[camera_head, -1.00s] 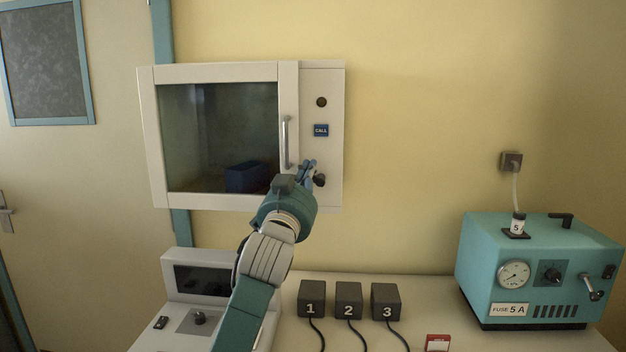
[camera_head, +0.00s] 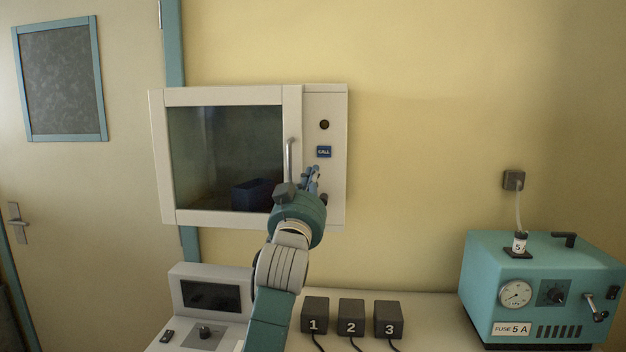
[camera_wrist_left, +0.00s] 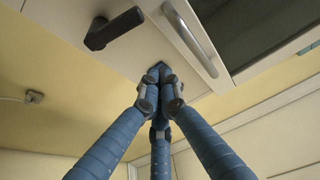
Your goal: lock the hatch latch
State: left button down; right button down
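The hatch (camera_head: 160,160) is a white wall cabinet with a closed glass door and a silver bar handle (camera_head: 289,160). Its latch, a short dark lever, is on the panel right of the door, below the blue CALL button (camera_head: 324,152). In the head view my left gripper (camera_head: 313,172) mostly hides the latch. In the left wrist view the black latch (camera_wrist_left: 115,28) shows whole, apart from the fingers, with the handle (camera_wrist_left: 190,38) right of it. My left gripper's blue fingers (camera_wrist_left: 158,72) converge at the tips with nothing seen between them. My right gripper is not in view.
Below on the counter are a grey console (camera_head: 210,270) and black boxes 1 (camera_head: 315,312), 2 (camera_head: 351,315) and 3 (camera_head: 388,318). A teal machine (camera_head: 540,285) stands at the right. The wall right of the hatch is clear up to a socket (camera_head: 514,180).

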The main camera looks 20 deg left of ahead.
pick_arm(q)
jog(key=b+v, duration=0.2)
jog(key=v, duration=0.7)
jog(key=shift+a+f, duration=0.35)
jog(key=shift+f, duration=0.05)
